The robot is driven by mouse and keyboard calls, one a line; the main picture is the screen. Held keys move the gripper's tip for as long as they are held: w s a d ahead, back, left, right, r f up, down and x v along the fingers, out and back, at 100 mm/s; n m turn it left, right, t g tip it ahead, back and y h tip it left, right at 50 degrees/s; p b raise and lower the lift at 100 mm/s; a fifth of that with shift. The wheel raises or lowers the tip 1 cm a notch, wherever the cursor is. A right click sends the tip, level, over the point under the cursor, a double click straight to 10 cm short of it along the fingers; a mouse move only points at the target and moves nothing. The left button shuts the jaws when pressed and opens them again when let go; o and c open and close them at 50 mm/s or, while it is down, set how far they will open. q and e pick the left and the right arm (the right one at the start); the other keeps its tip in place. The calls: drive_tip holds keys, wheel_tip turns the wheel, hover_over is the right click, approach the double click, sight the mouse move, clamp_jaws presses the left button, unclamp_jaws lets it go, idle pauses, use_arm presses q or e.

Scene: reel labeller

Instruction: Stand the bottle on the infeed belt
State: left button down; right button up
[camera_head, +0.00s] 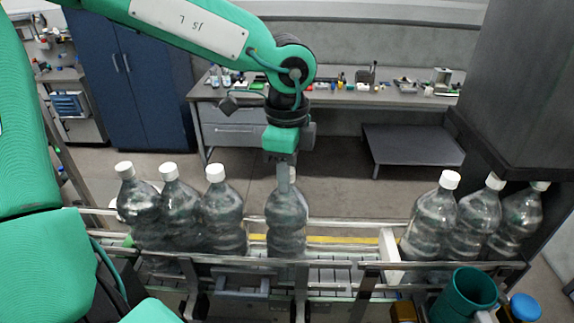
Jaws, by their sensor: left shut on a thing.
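My left gripper (284,176) is shut on the neck of a clear bottle (287,222) and comes down on it from above. The bottle is upright between the rails of the infeed belt (330,277). Its base is hidden behind the front rail, so I cannot tell whether it touches the belt. A row of white-capped bottles (222,215) stands to its left, with a small gap to the nearest. More white-capped bottles (432,222) stand to its right, beyond a white divider (389,256). My right gripper is not in view.
Metal guide rails (335,222) run along the belt. A dark machine housing (520,90) overhangs the right end. A teal cup (466,292) and a blue-lidded container (525,306) are at the front right. A workbench (340,99) and blue cabinet (140,85) stand behind.

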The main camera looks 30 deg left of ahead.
use_arm(q)
drive_tip(key=c, duration=1.1)
unclamp_jaws()
drive_tip(key=shift+s, duration=0.1)
wheel_tip(320, 180, up, 12)
drive_tip(key=b, duration=0.4)
